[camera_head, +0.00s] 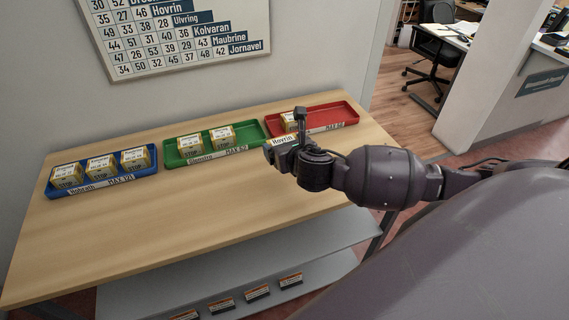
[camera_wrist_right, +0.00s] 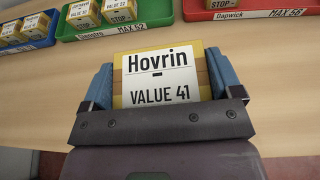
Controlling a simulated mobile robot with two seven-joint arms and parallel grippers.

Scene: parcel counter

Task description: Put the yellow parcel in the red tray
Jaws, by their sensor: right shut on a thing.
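The yellow parcel (camera_wrist_right: 160,78) with a white label reading "Hovrin, VALUE 41" is between the blue-padded fingers of my right gripper (camera_wrist_right: 160,85), which is shut on it. In the head view the parcel (camera_head: 284,139) shows only in part; my gripper and wrist hide the rest. The red tray (camera_head: 335,109) is at the right end of the table, and its front label also shows in the wrist view (camera_wrist_right: 275,13). The parcel is held in front of the red tray's left end. My left gripper is not in view.
One parcel (camera_head: 290,121) sits in the red tray's left end; its right part is empty. The green tray (camera_head: 246,131) holds two parcels, the blue tray (camera_head: 152,162) three. The table front (camera_head: 150,225) is clear. A grey lower shelf (camera_head: 330,240) carries several small labelled items.

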